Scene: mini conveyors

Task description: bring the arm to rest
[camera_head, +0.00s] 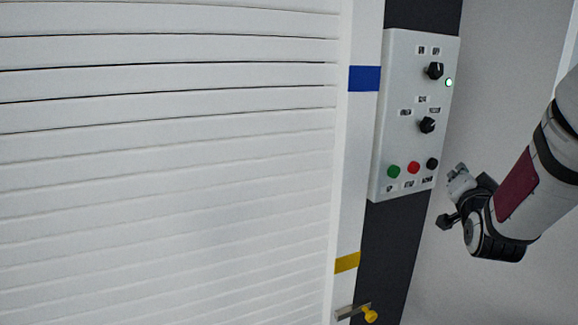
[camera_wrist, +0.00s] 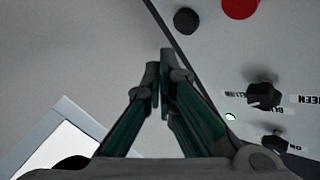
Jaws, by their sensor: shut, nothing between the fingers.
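My gripper (camera_head: 448,200) is on the right in the head view, at the end of my arm, just right of and a little below the lower right corner of the control panel (camera_head: 390,150). A gap shows between it and the panel. In the wrist view my gripper's two dark fingers (camera_wrist: 160,72) come together at their tips. It is shut with nothing held. The finger tips are small and partly unclear in the head view.
The panel carries two black knobs (camera_head: 434,71), a lit lamp (camera_head: 449,83), and green (camera_head: 394,172), red (camera_head: 413,167) and black (camera_head: 432,164) buttons. A white slatted shutter (camera_head: 170,160) fills the left. A yellow-knobbed latch (camera_head: 369,314) is at the bottom. Plain wall lies right.

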